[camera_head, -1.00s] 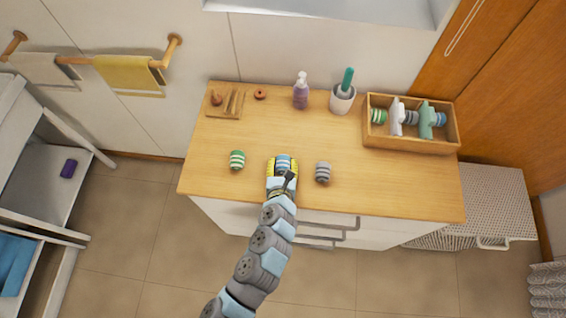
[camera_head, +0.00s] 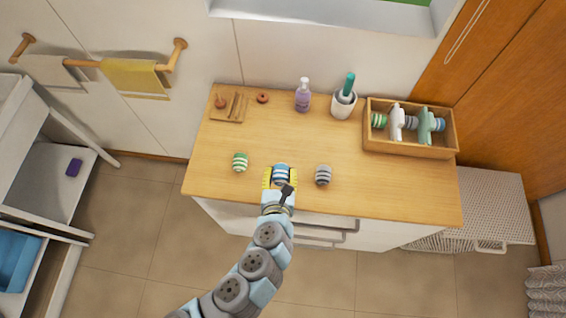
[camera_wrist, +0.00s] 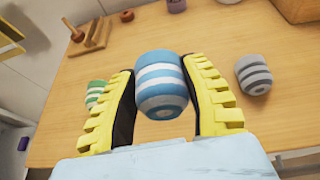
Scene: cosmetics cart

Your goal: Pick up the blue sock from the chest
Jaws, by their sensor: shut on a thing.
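The blue sock (camera_head: 281,172), rolled up with white stripes, is at the front middle of the wooden chest top (camera_head: 400,190). My gripper (camera_head: 280,180) is shut on it. In the wrist view the blue sock (camera_wrist: 162,86) sits between the two yellow toothed fingers of my gripper (camera_wrist: 165,95), touching both sides. I cannot tell for sure whether the sock is clear of the chest top.
A green striped sock (camera_head: 240,162) lies to the left and a grey striped sock (camera_head: 323,174) to the right. A purple pump bottle (camera_head: 303,97) and white cup (camera_head: 343,104) stand behind.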

